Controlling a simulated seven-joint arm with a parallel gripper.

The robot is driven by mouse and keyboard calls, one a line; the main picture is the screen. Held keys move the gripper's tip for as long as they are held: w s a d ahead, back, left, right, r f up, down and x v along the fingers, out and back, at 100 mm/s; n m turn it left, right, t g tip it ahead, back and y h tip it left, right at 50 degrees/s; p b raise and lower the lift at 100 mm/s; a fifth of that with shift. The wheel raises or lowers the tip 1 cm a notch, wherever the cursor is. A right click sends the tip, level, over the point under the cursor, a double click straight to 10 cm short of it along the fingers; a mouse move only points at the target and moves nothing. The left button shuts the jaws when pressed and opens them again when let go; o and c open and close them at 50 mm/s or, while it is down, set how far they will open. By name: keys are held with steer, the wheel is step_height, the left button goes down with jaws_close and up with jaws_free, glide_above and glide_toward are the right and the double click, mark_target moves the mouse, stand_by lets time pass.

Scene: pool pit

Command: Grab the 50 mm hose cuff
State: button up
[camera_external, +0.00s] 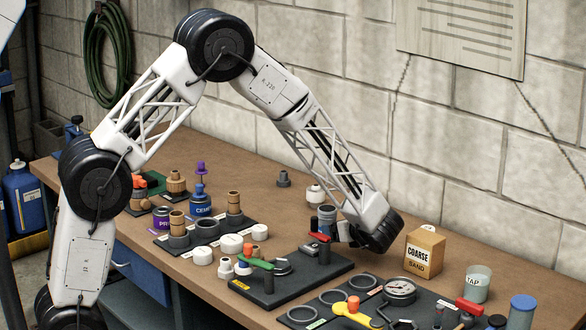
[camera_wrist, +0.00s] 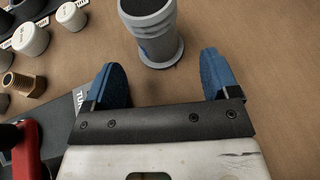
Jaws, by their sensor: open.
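A grey, stepped, round piece that looks like the hose cuff (camera_wrist: 151,32) stands on the brown bench at the top of the wrist view. No size marking on it can be read. My gripper (camera_wrist: 164,78) is open, with its two blue fingertips apart and bare bench between them. The cuff is just beyond the fingertips, roughly in line with the gap, a little toward the left finger. In the external view my gripper (camera_external: 342,233) is low over the bench, and the cuff (camera_external: 326,217) shows partly beside it, at its left.
A dark tray (camera_external: 290,287) with a red-handled valve (camera_external: 320,238) is close by my gripper. White caps (camera_wrist: 31,40) and a brass fitting (camera_wrist: 23,83) lie left in the wrist view. A sand box (camera_external: 424,252) stands to the right, near the block wall.

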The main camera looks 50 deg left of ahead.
mark_target(328, 209)
steer(key=shift+x, duration=0.95)
steer(key=shift+s+x, duration=0.2)
steer(key=shift+x, duration=2.4)
steer(key=shift+f, duration=0.1)
steer(key=c, duration=0.7)
steer(key=shift+c, duration=0.2)
steer(key=shift+r, duration=5)
